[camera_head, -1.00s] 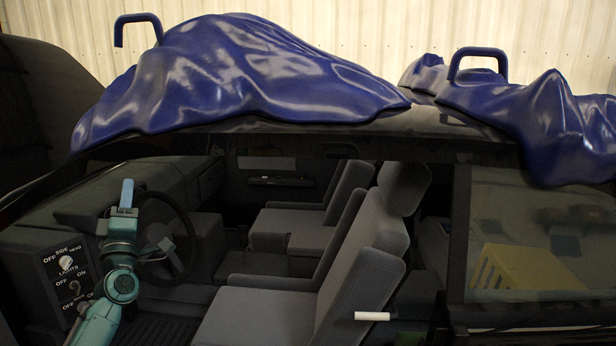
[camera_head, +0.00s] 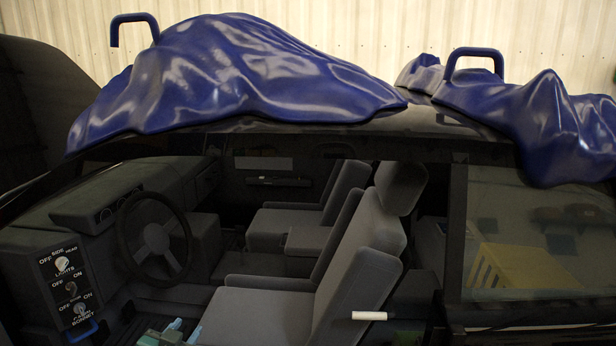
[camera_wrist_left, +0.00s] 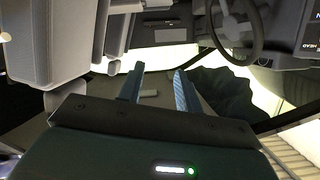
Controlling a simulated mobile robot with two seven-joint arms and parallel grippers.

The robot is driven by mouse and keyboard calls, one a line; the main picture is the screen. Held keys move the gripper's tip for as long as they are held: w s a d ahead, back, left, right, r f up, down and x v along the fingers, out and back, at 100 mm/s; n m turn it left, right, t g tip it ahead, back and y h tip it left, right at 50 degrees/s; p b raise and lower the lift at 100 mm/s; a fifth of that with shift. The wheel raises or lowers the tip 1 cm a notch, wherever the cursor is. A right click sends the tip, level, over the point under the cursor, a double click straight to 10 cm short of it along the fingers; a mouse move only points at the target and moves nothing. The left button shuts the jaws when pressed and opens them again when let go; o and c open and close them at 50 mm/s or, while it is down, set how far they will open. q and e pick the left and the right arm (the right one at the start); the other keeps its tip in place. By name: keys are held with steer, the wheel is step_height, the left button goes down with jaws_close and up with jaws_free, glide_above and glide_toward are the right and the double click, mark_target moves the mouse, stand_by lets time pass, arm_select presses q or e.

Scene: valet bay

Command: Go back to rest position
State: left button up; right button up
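My left gripper (camera_head: 184,329) shows at the bottom edge of the head view, in front of the car's open side and left of the front seat. Only its blue fingertips and part of its teal body show there. In the left wrist view my left gripper (camera_wrist_left: 160,88) has its two blue fingers apart with nothing between them. The steering wheel (camera_head: 155,237) is above and left of the gripper in the head view. It also shows at the top of the left wrist view (camera_wrist_left: 258,32). My right gripper is in neither view.
The front seat (camera_head: 345,265) stands right of the gripper. A switch panel (camera_head: 60,268) with a blue handle (camera_head: 82,331) below it is at the left. A blue cover (camera_head: 235,75) lies over the roof. A yellow crate (camera_head: 515,268) shows behind the rear window.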

arm_select(q)
steer(key=s+d+f+g+h, duration=0.1)
steer(key=s+d+f, duration=0.2)
steer(key=s, duration=0.6)
steer(key=s+d+f+g+h, duration=0.1)
steer(key=s+d+f, duration=0.3)
steer(key=s, duration=0.5)
steer(key=s+d+f+g, duration=0.2)
steer(key=s+d, duration=0.3)
steer(key=s, duration=0.5)
steer(key=shift+f+n+h, duration=0.4)
steer(key=shift+f, duration=0.3)
steer(key=shift+s, duration=0.15)
